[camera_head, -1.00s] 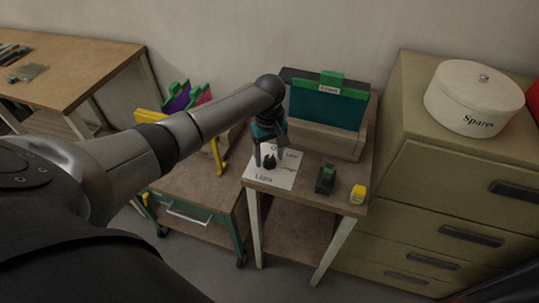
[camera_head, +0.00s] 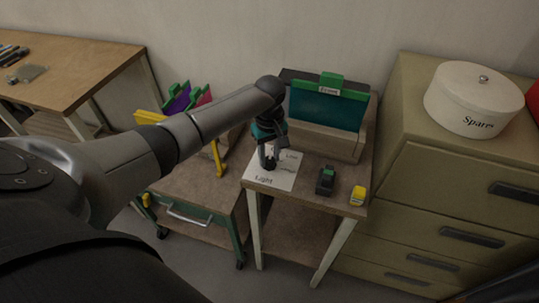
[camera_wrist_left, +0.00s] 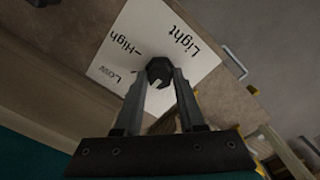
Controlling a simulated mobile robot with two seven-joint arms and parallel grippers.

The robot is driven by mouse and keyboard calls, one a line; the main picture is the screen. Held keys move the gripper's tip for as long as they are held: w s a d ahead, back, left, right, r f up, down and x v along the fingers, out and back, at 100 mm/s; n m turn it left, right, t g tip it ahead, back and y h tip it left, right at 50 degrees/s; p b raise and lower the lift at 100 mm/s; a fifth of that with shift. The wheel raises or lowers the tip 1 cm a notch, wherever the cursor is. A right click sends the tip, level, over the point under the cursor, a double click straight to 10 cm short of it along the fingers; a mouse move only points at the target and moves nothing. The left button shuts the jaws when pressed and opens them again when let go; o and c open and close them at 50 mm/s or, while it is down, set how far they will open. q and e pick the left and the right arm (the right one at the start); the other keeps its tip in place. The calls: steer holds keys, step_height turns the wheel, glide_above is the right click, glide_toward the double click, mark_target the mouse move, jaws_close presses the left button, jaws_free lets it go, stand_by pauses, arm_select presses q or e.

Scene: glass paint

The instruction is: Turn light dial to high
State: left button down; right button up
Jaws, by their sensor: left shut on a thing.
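The light dial (camera_head: 270,166) is a small black knob on a white card (camera_head: 256,182) lettered "Light", on top of the small table. My left gripper (camera_head: 268,160) points down at it and is shut on it. In the left wrist view the two fingertips (camera_wrist_left: 162,77) press on opposite sides of the dial (camera_wrist_left: 158,67). The card's "High" and "Low" marks show to the left there. A small pale mark shows on the dial's near side, between the fingers; its exact aim is hard to tell. My right gripper is out of view.
A dark device with a green top (camera_head: 326,180) and a yellow block (camera_head: 358,195) stand right of the card. A teal panel with a green clip (camera_head: 328,105) stands behind. A green-framed cart (camera_head: 187,194) is left, a drawer cabinet (camera_head: 430,187) right.

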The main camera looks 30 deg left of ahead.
arm_select(q)
steer(key=m+p, duration=0.2)
steer(key=p, duration=0.1)
steer(key=shift+r+m, duration=0.2)
steer(key=shift+m, duration=0.2)
steer(key=shift+m+p, duration=0.95)
steer(key=shift+m, duration=0.05)
steer(key=m+p, duration=0.1)
steer(key=m, duration=0.1)
steer(key=shift+f+m, duration=0.1)
steer(key=shift+m, duration=0.2)
steer(key=m+p, duration=0.1)
steer(key=m, duration=0.3)
steer(key=shift+p, duration=0.3)
steer(key=m, duration=0.6)
steer(key=shift+p, duration=0.3)
steer(key=shift+m, duration=0.4)
steer(key=c, duration=0.5)
jaws_free()
steer(key=shift+f, duration=0.1)
